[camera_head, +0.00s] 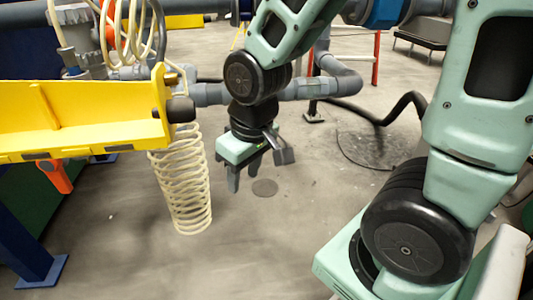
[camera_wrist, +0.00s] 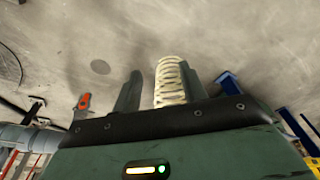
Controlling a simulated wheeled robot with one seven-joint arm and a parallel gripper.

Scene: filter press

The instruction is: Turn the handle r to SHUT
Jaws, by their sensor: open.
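My gripper (camera_head: 250,172) points down over open floor, to the right of a pale coiled hose. Its jaws are apart with nothing between them. In the wrist view the two dark fingers of my gripper (camera_wrist: 162,90) stand apart, with the coil showing beyond them. An orange handle (camera_head: 60,177) hangs under the yellow beam at the left, well away from my gripper. Another orange part (camera_head: 109,22) sits behind hose loops near the grey pipes. I cannot tell which one is handle r, and no SHUT mark is readable. An orange piece (camera_wrist: 84,102) shows left of the fingers in the wrist view.
The yellow beam (camera_head: 80,120) reaches in from the left, its end near the coiled hose (camera_head: 182,185). Grey pipes (camera_head: 210,94) run behind my gripper. A red post (camera_head: 376,60) and black hose (camera_head: 405,103) stand at the back right. The floor below is clear.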

